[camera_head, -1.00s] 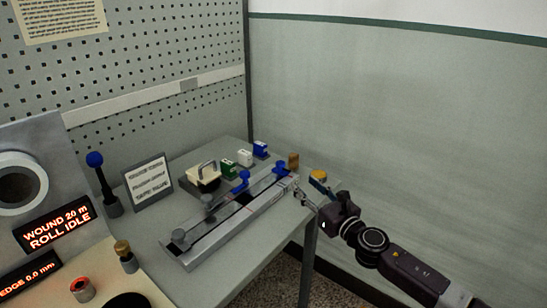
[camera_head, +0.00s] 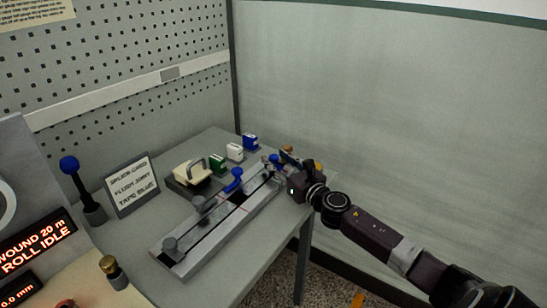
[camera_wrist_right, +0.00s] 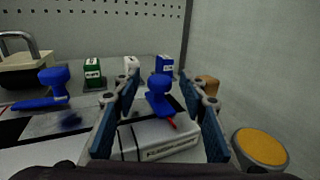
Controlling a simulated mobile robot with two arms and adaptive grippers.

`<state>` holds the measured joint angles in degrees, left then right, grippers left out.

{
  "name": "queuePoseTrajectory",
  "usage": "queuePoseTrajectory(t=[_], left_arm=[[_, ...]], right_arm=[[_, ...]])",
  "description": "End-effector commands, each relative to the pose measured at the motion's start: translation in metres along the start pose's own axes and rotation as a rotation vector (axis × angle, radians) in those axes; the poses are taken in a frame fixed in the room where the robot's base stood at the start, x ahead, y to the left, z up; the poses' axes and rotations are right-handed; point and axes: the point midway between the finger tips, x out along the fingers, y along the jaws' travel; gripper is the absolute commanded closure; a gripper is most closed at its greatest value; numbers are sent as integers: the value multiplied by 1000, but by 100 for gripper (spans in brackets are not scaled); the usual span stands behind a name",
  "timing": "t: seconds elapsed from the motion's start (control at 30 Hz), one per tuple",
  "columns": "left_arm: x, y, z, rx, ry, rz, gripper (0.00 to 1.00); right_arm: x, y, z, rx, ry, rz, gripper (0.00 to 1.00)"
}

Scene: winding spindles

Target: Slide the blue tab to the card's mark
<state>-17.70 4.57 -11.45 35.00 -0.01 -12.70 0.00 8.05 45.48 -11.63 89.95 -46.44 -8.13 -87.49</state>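A blue tab (camera_wrist_right: 160,95) stands at the far end of a grey metal rail (camera_head: 215,232); in the head view this tab (camera_head: 273,160) is partly behind my right gripper. My right gripper (camera_head: 281,164) is at that end. In the right wrist view its fingers (camera_wrist_right: 164,84) are spread, one on each side of the tab, with gaps visible. A second blue knobbed lever (camera_head: 234,180) sits mid-rail, and it shows at left in the wrist view (camera_wrist_right: 52,88). A framed card (camera_head: 133,186) stands left of the rail; its last line reads "TAPE BLUE". My left gripper is not in view.
Green (camera_head: 217,163), white (camera_head: 235,152) and blue (camera_head: 250,142) small boxes stand behind the rail, beside a cream handled block (camera_head: 192,173). A yellow-topped cylinder (camera_wrist_right: 260,147) is close to the right finger. The wall is to the right.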

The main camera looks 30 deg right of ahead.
Motion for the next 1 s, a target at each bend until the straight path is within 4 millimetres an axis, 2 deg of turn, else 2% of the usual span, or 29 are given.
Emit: queuePoseTrajectory(t=[0.23,0.57,0.9,1.0], left_arm=[[1,-3,-22,0,32,-3,60],[1,-3,-19,0,27,-3,60],[1,-2,-12,1,17,-2,60],[1,-2,-12,1,17,-2,60]], right_arm=[[16,0,0,0,1,0,61],[18,0,0,0,1,0,61],[18,0,0,0,1,0,98],[18,0,0,0,1,0,100]])
